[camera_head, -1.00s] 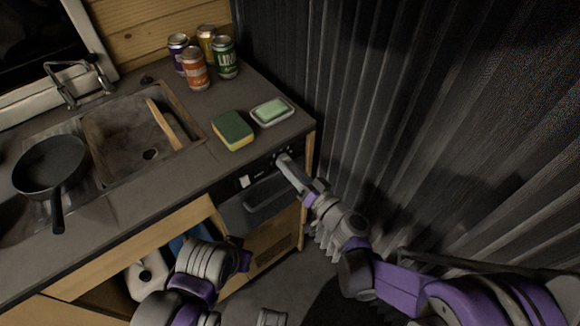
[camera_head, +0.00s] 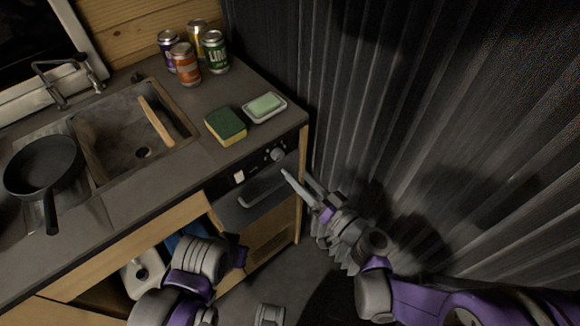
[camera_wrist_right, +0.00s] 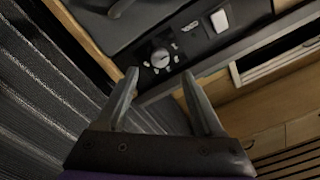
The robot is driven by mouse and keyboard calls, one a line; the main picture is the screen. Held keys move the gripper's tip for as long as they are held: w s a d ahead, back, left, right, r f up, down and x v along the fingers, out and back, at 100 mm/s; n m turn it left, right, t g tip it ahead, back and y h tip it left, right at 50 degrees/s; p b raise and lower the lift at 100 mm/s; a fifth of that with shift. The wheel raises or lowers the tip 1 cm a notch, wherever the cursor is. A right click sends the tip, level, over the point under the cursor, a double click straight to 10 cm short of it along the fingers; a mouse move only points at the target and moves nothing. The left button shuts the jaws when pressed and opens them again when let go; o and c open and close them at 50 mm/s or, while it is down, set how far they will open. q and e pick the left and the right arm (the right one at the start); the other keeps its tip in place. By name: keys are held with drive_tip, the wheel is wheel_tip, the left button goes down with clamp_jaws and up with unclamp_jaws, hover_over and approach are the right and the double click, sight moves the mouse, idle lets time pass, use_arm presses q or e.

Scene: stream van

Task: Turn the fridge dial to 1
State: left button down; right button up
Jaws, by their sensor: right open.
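The fridge dial (camera_head: 278,154) is a small light knob on the dark control panel at the top right of the fridge (camera_head: 228,212). In the right wrist view the dial (camera_wrist_right: 160,58) sits on the panel beyond the fingertips, with small pale marks around it. My right gripper (camera_head: 300,176) is open and empty, just in front of and below the dial, apart from it. In the right wrist view its two fingers (camera_wrist_right: 158,80) are spread with the dial showing past the gap. My left arm shows at the bottom of the head view; its gripper's fingers cannot be made out.
A white switch (camera_head: 239,177) sits on the same panel, left of the dial. The fridge handle (camera_head: 263,188) juts out below. The counter above holds a sponge (camera_head: 225,126), a soap dish (camera_head: 281,111) and several cans. A corrugated dark wall (camera_head: 400,120) stands close on the right.

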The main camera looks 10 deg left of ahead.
drive_tip(key=v, duration=0.3)
drive_tip(key=shift+s+d, duration=0.2)
drive_tip(key=shift+s, duration=0.05)
idle(0.4)
drive_tip(key=s+d+f+m+g+h, duration=0.1)
drive_tip(key=s+d+f+g+h, duration=0.2)
drive_tip(key=s+d+h, duration=0.65)
drive_tip(key=s+d+f+m+g+h, duration=0.25)
drive_tip(key=s+d+h, duration=0.3)
drive_tip(key=d, duration=0.65)
use_arm(q)
wheel_tip(320, 180, up, 15)
drive_tip(key=w+p, duration=0.2)
drive_tip(key=p, duration=1.1)
drive_tip(key=shift+w+f+t, duration=0.15)
drive_tip(key=shift+t, duration=0.15)
use_arm(e)
wheel_tip(320, 180, up, 14)
drive_tip(key=w, duration=0.1)
drive_tip(key=shift+w+r+n+y, duration=0.2)
drive_tip(key=shift+w+n+y, duration=0.1)
drive_tip(key=shift+n+y, duration=0.1)
use_arm(q)
drive_tip(key=shift+s, duration=0.2)
use_arm(e)
drive_tip(key=shift+s, duration=0.2)
